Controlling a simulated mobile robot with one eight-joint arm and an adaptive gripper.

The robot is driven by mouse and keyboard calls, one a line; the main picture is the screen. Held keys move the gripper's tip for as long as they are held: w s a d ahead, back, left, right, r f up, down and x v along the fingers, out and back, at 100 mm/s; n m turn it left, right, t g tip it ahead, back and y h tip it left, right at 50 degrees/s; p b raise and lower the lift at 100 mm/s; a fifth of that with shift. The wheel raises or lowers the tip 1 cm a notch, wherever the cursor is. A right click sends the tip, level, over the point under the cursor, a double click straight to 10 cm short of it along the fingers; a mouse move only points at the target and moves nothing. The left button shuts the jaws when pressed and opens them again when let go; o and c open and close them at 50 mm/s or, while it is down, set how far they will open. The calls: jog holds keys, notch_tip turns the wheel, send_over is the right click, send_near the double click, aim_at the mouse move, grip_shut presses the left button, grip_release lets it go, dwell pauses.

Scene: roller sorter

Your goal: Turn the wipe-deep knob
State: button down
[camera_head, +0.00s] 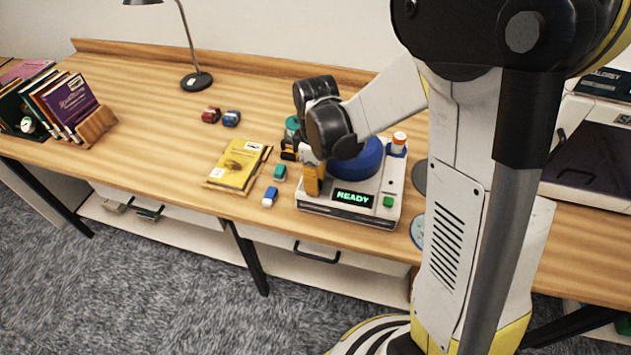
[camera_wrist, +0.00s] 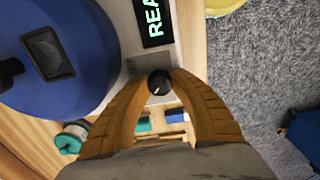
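The device is a white box (camera_head: 345,208) with a large blue drum (camera_head: 358,165) on top and a green READY display (camera_head: 352,198) on its front. In the wrist view a small black knob (camera_wrist: 159,82) with a white pointer mark sits beside the display (camera_wrist: 152,20); no label on it can be read. My gripper (camera_wrist: 160,78) has its two yellow-brown fingers on opposite sides of this knob, and the tips appear to touch it. In the head view my gripper (camera_head: 312,180) is at the device's front left corner and hides the knob.
A green button (camera_head: 388,201) and an orange-and-white cap (camera_head: 398,140) are on the device's right. A yellow book (camera_head: 236,164) and small coloured blocks (camera_head: 270,196) lie left of it. A lamp (camera_head: 196,81) and bookstand (camera_head: 97,126) stand farther left.

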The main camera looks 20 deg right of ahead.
jog(key=m, duration=0.4)
jog(key=shift+m+b, duration=0.3)
jog(key=shift+m, duration=2.1)
jog(key=c, duration=1.1)
grip_release()
jog(key=shift+o, duration=0.2)
jog(key=shift+r, duration=0.1)
notch_tip(320, 180, up, 12)
